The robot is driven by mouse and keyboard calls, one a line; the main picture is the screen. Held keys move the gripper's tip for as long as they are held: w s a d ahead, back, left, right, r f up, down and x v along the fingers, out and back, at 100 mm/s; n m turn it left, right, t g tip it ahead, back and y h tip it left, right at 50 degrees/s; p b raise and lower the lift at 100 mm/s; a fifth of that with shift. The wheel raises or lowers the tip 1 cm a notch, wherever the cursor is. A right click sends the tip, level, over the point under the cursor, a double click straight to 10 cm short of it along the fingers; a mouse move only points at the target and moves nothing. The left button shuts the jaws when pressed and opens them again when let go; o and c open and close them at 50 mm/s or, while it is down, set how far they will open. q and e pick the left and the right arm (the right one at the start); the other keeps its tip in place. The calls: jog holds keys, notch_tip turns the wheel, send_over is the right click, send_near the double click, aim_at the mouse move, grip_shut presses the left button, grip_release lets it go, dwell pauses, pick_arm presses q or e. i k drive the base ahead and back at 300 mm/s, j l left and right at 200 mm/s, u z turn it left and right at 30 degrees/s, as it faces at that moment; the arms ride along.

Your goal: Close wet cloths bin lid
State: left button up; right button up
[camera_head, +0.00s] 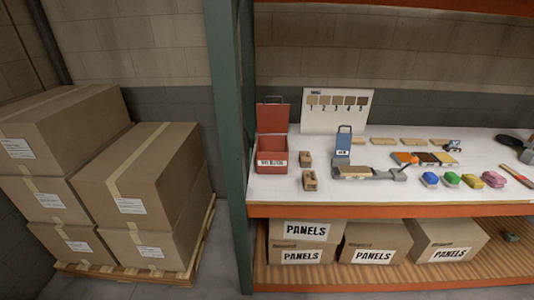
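The red bin (264,153) stands at the left end of the white shelf top, beside the green upright. Its label on the front looks like the wet cloths label, but it is too small to read surely. Its red lid (272,117) stands up at the back edge, so the bin is open. The inside looks dark red, and I cannot make out any contents. Neither my left nor my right gripper shows in the head view.
The green rack upright (228,130) stands just left of the bin. Small wooden blocks (306,159), a blue holder (343,141) and colored items (430,179) lie to the right. A sample board (337,112) stands behind. Stacked boxes (70,120) fill the left.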

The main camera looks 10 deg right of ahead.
aim_at(271, 118)
jog(key=i+j, duration=0.2)
jog(key=i, duration=0.2)
jog(key=i+j, duration=0.15)
jog(key=i, duration=0.3)
